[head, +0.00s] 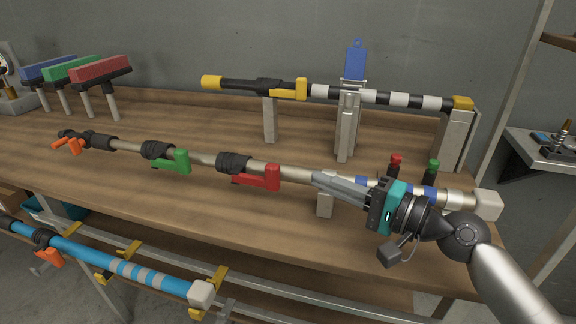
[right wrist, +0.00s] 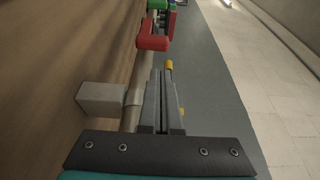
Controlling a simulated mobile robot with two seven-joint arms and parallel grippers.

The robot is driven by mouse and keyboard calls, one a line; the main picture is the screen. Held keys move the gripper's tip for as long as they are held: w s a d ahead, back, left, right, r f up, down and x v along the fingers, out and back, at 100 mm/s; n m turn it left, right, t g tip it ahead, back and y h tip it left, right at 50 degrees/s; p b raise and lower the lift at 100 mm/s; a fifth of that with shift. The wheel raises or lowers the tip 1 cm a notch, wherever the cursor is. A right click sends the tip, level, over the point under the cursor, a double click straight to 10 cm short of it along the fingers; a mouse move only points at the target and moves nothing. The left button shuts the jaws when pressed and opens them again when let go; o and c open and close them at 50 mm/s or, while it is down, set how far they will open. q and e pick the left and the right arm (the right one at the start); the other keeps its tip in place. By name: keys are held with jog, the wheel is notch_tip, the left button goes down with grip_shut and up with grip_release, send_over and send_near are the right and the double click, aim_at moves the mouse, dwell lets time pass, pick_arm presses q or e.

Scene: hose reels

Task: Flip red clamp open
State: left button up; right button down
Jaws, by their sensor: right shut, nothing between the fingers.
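The red clamp (head: 262,178) is a red lever on a black collar (head: 234,163) around the long beige pole in the middle of the workbench. Its lever lies along the pole, pointing right in the head view. It also shows near the top of the right wrist view (right wrist: 153,42). My right gripper (head: 316,178) is shut and empty, with its fingertips to the right of the red lever and apart from it. It also shows in the right wrist view (right wrist: 162,75), pointing toward the clamp. My left gripper is not in view.
A green clamp (head: 178,161) sits left of the red one on the same pole, and an orange lever (head: 68,145) at its far left end. A support block (head: 325,207) stands under the pole by my gripper. A striped pole (head: 390,99) stands behind. A blue pole (head: 90,255) lies below.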

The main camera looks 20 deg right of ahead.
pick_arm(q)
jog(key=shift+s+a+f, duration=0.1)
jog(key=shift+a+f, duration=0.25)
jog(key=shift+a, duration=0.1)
pick_arm(e)
jog(key=x, duration=0.8)
pick_arm(q)
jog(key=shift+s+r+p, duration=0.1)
jog(key=shift+p, duration=0.35)
pick_arm(e)
jog(key=shift+w, duration=0.1)
